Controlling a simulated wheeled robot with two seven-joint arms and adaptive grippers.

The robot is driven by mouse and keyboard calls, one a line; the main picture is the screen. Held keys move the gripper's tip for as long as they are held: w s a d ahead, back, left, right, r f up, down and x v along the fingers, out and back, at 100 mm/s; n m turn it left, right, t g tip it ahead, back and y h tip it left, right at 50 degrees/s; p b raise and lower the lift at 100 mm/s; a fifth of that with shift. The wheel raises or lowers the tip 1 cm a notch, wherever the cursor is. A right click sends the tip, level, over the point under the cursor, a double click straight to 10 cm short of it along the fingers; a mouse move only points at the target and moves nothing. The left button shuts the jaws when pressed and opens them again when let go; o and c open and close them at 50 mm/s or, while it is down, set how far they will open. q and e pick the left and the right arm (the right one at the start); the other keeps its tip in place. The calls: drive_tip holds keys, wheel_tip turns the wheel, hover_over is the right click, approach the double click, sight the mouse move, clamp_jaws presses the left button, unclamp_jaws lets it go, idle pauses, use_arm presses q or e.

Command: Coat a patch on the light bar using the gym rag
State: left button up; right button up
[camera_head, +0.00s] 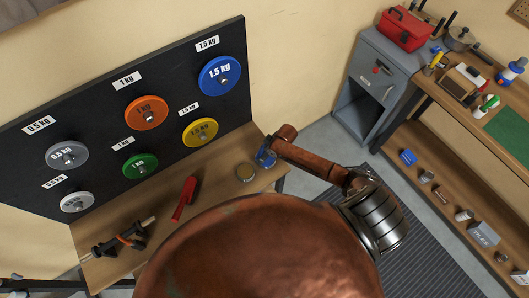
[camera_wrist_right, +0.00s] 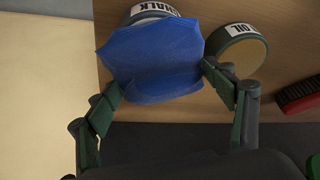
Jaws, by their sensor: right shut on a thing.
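The blue gym rag (camera_wrist_right: 155,65) is between the two fingers of my right gripper (camera_wrist_right: 160,80), which is shut on it. In the head view the rag (camera_head: 266,158) is a small blue patch at the right end of the wooden table, mostly under my right arm. A short bar (camera_head: 124,240) with dark grips, an orange part and a pale end lies at the table's left end; it looks like the light bar. My left gripper is not in view.
A chalk tin (camera_wrist_right: 152,13) is partly behind the rag, with an oil tin (camera_wrist_right: 236,48) beside it. A red brush (camera_head: 184,198) lies mid-table. A black board (camera_head: 100,105) with several weight plates stands behind. A workbench (camera_head: 450,110) is at right.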

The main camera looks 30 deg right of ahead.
drive_tip(key=shift+f+b, duration=0.3)
drive_tip(key=shift+f, duration=0.2)
idle(0.8)
drive_tip(key=shift+f, duration=0.1)
idle(1.3)
wheel_tip(320, 180, up, 7)
drive_tip(key=p, duration=0.7)
drive_tip(key=shift+p, duration=0.4)
idle(0.5)
